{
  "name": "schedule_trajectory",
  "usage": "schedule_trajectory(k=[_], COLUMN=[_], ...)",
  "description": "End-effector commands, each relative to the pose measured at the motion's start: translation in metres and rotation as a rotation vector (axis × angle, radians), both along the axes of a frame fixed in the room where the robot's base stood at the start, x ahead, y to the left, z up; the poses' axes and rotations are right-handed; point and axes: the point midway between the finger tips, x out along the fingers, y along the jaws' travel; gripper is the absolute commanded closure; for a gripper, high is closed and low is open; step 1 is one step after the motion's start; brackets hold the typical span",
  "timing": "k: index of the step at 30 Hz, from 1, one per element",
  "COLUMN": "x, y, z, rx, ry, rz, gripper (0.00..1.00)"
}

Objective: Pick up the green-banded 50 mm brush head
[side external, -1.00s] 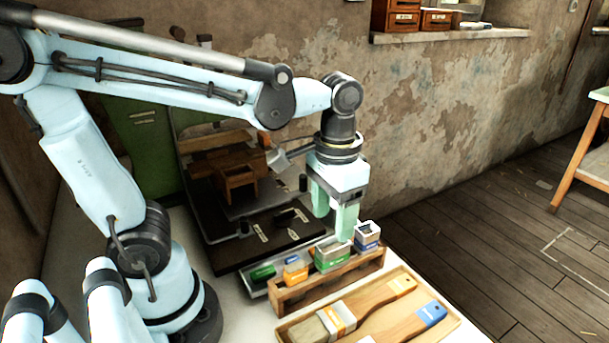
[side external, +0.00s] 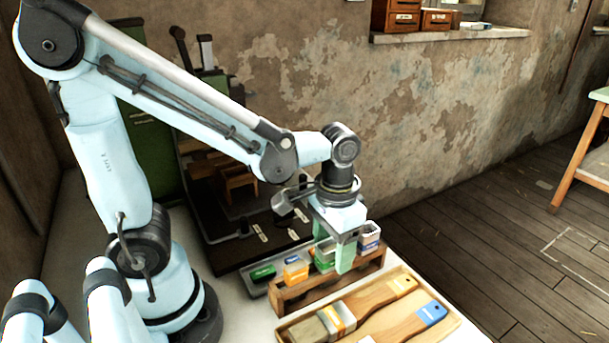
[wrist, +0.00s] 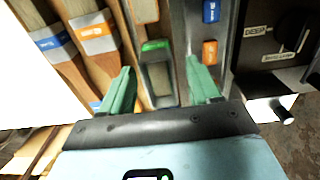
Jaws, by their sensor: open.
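The green-banded brush head (side external: 324,258) stands in a slot of the wooden rack (side external: 300,297), partly hidden behind a finger of my gripper in the side view. My gripper (side external: 335,256) is open, pointing down over the rack, with its pale green fingers low around that head. In the wrist view the head's grey top and green band (wrist: 156,46) show between the two fingers (wrist: 163,82), with a gap on each side. I cannot tell whether either finger touches it.
Orange-banded (side external: 296,271) and blue-banded (side external: 369,236) heads stand in the same rack, on either side. A wooden tray (side external: 452,312) with paint brushes lies in front. A grey tray (side external: 256,290) and the dark press base (side external: 228,258) are behind.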

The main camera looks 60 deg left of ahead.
Motion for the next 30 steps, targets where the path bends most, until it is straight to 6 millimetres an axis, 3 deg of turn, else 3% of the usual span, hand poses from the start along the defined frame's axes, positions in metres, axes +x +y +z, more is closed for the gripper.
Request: schedule_trajectory(k=[5, 15, 18, 30], x=[0.0, -0.0001, -0.0001, 0.0], y=[0.0001, 0.0001, 0.0001, 0.0001], z=[0.0, 0.0001, 0.0002, 0.0067], rx=[0.0, 0.0, 0.0, 0.0], ry=[0.0, 0.0, 0.0, 0.0], rz=[0.0, 0.0, 0.0, 0.0], gripper=[0.38, 0.89, 1.0, 1.0])
